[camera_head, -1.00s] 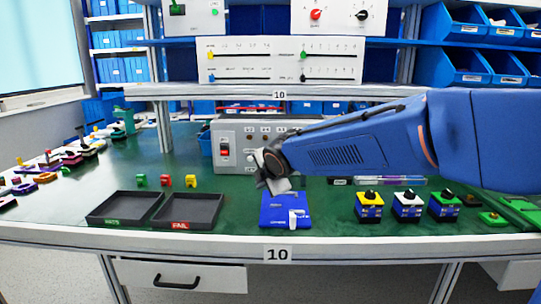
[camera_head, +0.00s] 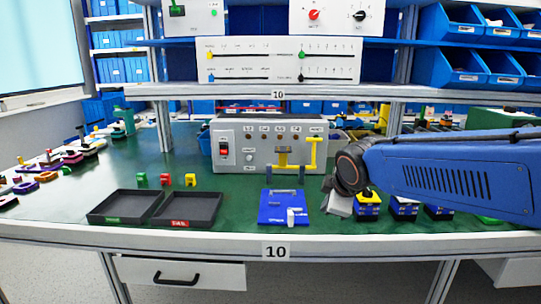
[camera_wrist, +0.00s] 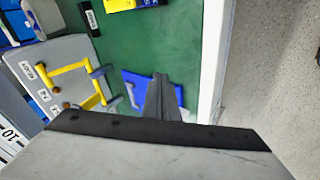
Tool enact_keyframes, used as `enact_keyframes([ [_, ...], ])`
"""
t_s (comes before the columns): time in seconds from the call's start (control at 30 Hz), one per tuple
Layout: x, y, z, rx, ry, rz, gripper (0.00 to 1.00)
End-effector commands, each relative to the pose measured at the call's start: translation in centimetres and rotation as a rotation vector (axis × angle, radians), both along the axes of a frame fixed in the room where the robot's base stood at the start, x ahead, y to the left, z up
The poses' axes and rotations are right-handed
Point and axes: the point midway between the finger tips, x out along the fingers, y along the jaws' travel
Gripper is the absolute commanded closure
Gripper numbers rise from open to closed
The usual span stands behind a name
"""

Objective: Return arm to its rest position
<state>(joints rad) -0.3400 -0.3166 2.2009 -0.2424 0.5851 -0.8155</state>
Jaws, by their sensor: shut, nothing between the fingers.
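My arm (camera_head: 450,175) reaches in from the right in the head view. My gripper (camera_head: 340,207) hangs low over the bench, between the blue plate and the yellow-topped switch block, at its near side. In the wrist view my gripper (camera_wrist: 161,82) shows its fingers together and empty, with the blue plate (camera_wrist: 136,88) beyond them. The yellow-topped switch block (camera_head: 368,209) has a black knob. The white-topped (camera_head: 404,209) and green-topped (camera_head: 438,212) blocks stand to its right, partly hidden by my arm.
A grey control box (camera_head: 231,140) with a yellow fixture (camera_head: 312,155) stands behind the blue plate. Two dark trays (camera_head: 120,204) lie at the left front. A shelf with a white slider panel (camera_head: 280,60) is above. Green bench shows between the trays and plate.

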Motion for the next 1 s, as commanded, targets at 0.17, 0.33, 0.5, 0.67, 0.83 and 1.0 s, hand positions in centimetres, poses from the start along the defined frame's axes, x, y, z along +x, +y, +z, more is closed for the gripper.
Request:
enact_keyframes([
  [0.17, -6.5, -5.8, -1.5, 0.157, 0.083, -0.286, 1.00],
  [0.33, -12.9, -9.7, -3.6, 0.305, 0.156, -0.557, 1.00],
  [0.5, -19.2, -12.2, -6.1, 0.448, 0.221, -0.820, 1.00],
  [0.67, -23.7, -13.2, -8.2, 0.549, 0.266, -1.012, 1.00],
  [0.83, -26.0, -13.5, -9.4, 0.603, 0.289, -1.115, 1.00],
  [1.0, -26.2, -13.5, -9.6, 0.611, 0.292, -1.128, 1.00],
])
